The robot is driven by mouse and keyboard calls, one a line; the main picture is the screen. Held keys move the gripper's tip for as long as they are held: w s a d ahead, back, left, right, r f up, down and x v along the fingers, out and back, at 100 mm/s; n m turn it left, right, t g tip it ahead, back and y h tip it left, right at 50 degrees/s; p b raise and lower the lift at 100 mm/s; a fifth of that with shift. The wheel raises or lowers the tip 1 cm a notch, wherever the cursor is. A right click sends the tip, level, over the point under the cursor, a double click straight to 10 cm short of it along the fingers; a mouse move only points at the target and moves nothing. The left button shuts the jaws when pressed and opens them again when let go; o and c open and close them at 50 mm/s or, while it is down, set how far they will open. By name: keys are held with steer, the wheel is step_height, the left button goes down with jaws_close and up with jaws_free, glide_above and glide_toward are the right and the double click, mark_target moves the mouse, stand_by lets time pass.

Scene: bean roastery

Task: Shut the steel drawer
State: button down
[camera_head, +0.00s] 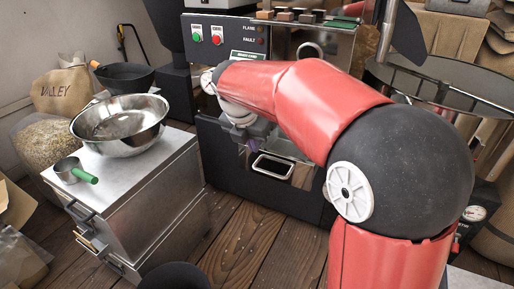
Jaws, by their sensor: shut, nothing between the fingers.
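A steel drawer cabinet (150,205) stands at the left, with its handled drawer fronts (88,232) facing the lower left. The fronts are seen at a steep angle, and I cannot tell how far any drawer stands out. My gripper (253,150) is at the end of my red arm, in front of the dark roasting machine (228,150). It is shut and empty, to the right of the cabinet and apart from it. My wrist hides part of the gripper. A framed opening or tray (273,166) in the machine's lower front lies just beyond the fingers.
A steel bowl (120,122) and a green-handled scoop (76,172) stand on the cabinet top. Bean sacks (48,142) and a black pan (124,76) are behind it. A dark bin (174,276) stands at the front. Wooden floor (250,238) is clear between cabinet and arm.

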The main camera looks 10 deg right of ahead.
mark_target(264, 151)
steer(key=x, duration=0.3)
steer(key=w+b+x, duration=0.1)
steer(key=x, duration=0.2)
steer(key=d+x, duration=0.1)
steer(key=x, duration=0.1)
steer(key=shift+w+d+b, duration=0.2)
steer(key=shift+w+b, duration=0.1)
steer(key=shift+w, duration=0.05)
steer(key=shift+w+d, duration=0.45)
steer(key=shift+w, duration=0.25)
steer(key=shift+r, duration=0.1)
